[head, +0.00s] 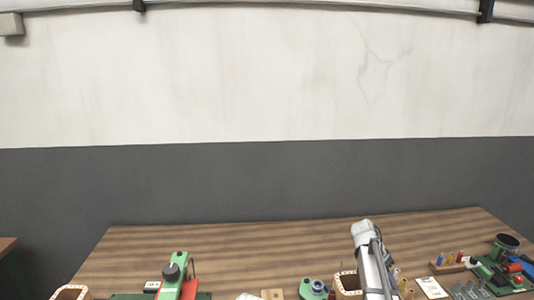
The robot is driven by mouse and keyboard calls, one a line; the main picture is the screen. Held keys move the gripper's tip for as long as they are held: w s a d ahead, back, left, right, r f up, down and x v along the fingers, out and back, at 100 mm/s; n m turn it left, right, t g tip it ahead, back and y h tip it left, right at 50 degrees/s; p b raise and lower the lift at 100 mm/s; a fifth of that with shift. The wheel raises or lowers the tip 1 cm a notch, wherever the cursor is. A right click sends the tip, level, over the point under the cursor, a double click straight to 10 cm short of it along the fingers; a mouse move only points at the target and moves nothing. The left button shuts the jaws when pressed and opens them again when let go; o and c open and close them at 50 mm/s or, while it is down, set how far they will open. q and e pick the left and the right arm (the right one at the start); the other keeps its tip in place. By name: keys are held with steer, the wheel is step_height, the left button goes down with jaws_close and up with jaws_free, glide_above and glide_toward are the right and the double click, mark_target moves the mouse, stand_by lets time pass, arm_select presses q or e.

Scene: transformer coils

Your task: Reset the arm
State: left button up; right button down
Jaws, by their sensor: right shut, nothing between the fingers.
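My right arm rises from the bottom edge, right of centre, as a white and grey link in front of the table. My right gripper (388,257) shows only as a small dark part beside the upper end of that link. It is shut with nothing in it, and its fingertips are hard to make out.
A wooden table (250,240) spans the lower picture, its back half clear. Along its front stand a green device (172,275), square wooden frames (71,293), a green round-topped part (313,288), a white card (431,287) and a coloured peg rack (449,266).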

steer(key=s+a+f+n+y, duration=0.1)
steer(key=s+a+n, duration=0.4)
steer(key=s+a, duration=0.3)
steer(key=s+a+f+n+t+y, duration=0.1)
steer(key=s+a+n, duration=0.4)
steer(key=a, duration=1)
steer(key=s+a+f+n+y, duration=0.1)
steer(key=s+a+n+y, duration=0.2)
steer(key=s+a, duration=0.8)
steer(key=shift+a+n+t, duration=0.3)
steer(key=shift+a+n, duration=0.05)
steer(key=shift+n, duration=0.65)
